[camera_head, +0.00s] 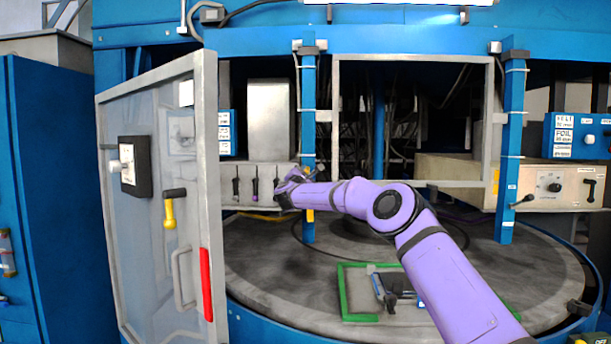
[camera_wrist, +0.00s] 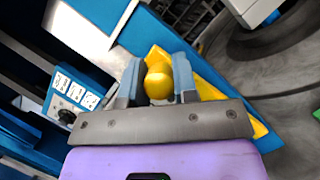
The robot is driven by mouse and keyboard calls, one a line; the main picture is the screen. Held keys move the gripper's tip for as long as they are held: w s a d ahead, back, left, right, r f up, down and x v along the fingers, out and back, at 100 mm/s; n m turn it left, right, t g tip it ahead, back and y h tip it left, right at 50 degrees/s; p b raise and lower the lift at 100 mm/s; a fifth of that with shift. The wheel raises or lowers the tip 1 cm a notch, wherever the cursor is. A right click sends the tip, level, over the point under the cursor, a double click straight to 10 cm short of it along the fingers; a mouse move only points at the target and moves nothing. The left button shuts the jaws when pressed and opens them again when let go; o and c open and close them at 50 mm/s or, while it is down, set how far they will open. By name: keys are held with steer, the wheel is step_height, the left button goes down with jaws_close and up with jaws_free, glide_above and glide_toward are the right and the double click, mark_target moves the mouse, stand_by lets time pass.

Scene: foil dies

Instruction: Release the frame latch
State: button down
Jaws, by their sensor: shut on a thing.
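My gripper (camera_head: 292,186) is at the left blue post, at the end of my outstretched purple arm. In the wrist view, its two grey-blue fingers (camera_wrist: 158,88) are shut on a rounded yellow knob (camera_wrist: 158,79). I take the knob for the handle of the frame latch. A yellow plate (camera_wrist: 212,92) lies behind the knob, against the blue post. In the head view, a small yellow part (camera_head: 310,215) shows on the post just below my wrist; the knob itself is hidden there. The grey rectangular frame (camera_head: 410,61) stands upright between the two blue posts.
A grey door (camera_head: 135,240) with a yellow-handled lever (camera_head: 170,208) stands open at the left. Below is a round grey turntable (camera_head: 262,270) with a green-edged tray (camera_head: 344,290) holding tools. A beige control box (camera_head: 540,180) is at the right. The right blue post (camera_head: 511,140) stands beside it.

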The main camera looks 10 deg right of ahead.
steer(key=shift+d+f, duration=0.1)
steer(key=c, duration=0.9)
jaws_free()
steer(key=shift+s, duration=0.15)
steer(key=shift+s+a, duration=0.15)
steer(key=shift+a, duration=0.1)
steer(key=v, duration=1)
